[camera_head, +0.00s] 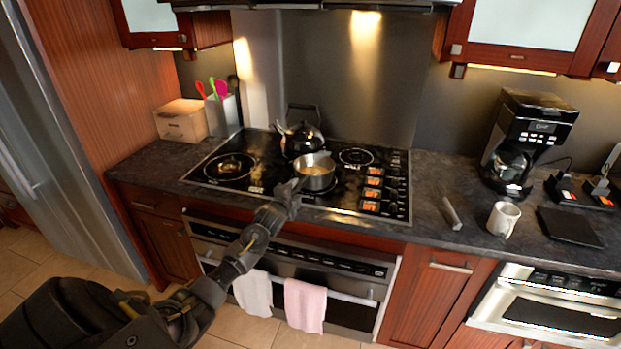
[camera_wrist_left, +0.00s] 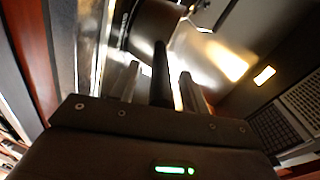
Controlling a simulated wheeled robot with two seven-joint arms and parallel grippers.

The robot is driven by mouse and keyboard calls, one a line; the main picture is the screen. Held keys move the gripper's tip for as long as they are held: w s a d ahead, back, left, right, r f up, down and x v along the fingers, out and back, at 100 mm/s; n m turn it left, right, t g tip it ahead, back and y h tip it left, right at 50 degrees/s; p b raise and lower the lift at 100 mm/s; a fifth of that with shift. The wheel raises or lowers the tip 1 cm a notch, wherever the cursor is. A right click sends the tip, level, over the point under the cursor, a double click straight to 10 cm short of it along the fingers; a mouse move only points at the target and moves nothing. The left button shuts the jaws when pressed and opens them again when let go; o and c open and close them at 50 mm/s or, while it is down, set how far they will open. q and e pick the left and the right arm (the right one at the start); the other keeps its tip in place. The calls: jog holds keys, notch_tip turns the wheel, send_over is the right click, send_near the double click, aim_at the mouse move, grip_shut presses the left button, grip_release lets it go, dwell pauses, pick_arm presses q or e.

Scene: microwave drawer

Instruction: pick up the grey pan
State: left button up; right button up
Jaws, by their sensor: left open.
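The grey pan (camera_head: 318,178) sits on the black stovetop, near its front middle, with its handle toward the front left. My left gripper (camera_head: 295,186) is at the handle. In the left wrist view, the dark handle (camera_wrist_left: 161,78) lies between the two open fingers of my left gripper (camera_wrist_left: 160,75), and the pan body (camera_wrist_left: 150,28) is just beyond. I cannot tell whether a finger touches the handle. My right gripper is not in view.
A kettle (camera_head: 303,138) stands on the stovetop behind the pan. A utensil holder (camera_head: 222,115) and a wooden box (camera_head: 181,121) are at left. Towels (camera_head: 305,303) hang on the oven front.

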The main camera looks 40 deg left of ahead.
pick_arm(q)
jog(key=shift+s, duration=0.1)
grip_shut()
jog(key=shift+r, duration=0.15)
